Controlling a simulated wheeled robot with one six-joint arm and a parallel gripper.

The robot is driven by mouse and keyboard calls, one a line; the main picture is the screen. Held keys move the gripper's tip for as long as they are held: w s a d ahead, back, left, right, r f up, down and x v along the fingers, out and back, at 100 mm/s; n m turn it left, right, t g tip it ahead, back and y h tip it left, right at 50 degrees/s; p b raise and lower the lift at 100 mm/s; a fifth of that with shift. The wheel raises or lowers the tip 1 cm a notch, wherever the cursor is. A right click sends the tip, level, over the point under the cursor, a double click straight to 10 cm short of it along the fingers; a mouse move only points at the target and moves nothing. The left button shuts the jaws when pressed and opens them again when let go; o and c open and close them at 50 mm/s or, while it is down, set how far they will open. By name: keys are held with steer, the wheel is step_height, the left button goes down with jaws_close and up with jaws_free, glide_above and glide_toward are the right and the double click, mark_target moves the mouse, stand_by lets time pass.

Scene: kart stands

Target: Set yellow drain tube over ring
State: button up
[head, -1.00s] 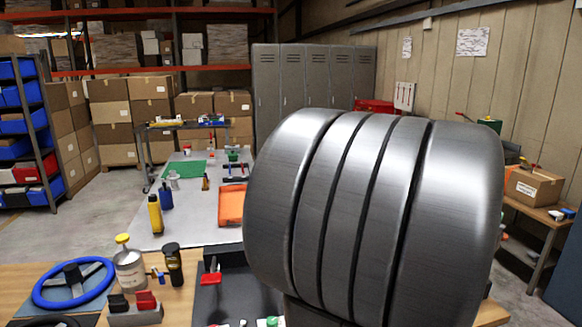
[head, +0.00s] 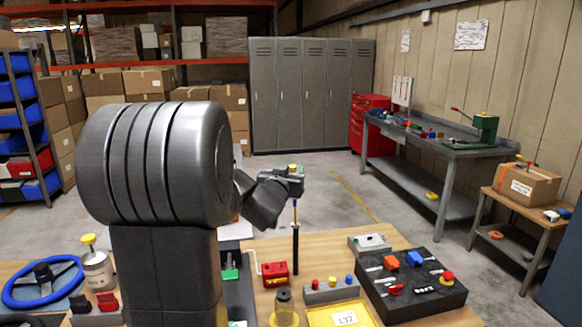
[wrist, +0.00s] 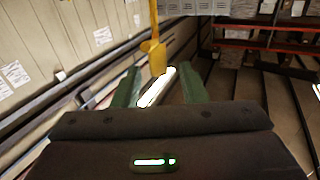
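My gripper (head: 288,182) is raised above the wooden bench in the head view, small and at a distance. In the wrist view its two green fingers (wrist: 160,80) stand apart, with visible gaps. A yellow tube-like piece (wrist: 153,52) shows there, with a thin stem and a wider end near the fingertips; firm contact is not seen. A spot of yellow (head: 293,167) shows at the gripper in the head view. A slim black upright rod (head: 295,248) stands below the gripper, with a thin blue-tipped piece above it. I cannot tell for sure which thing is the ring.
The bench carries a red box (head: 275,273), a button block (head: 331,290), a dark panel (head: 412,288), a yellow tray (head: 343,314) and a dark jar on a yellow base (head: 284,309). A blue steering wheel (head: 42,281) lies at left. The floor beyond is open.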

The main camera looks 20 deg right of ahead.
mark_target(292, 170)
steer(key=shift+x, duration=1.65)
jaws_close()
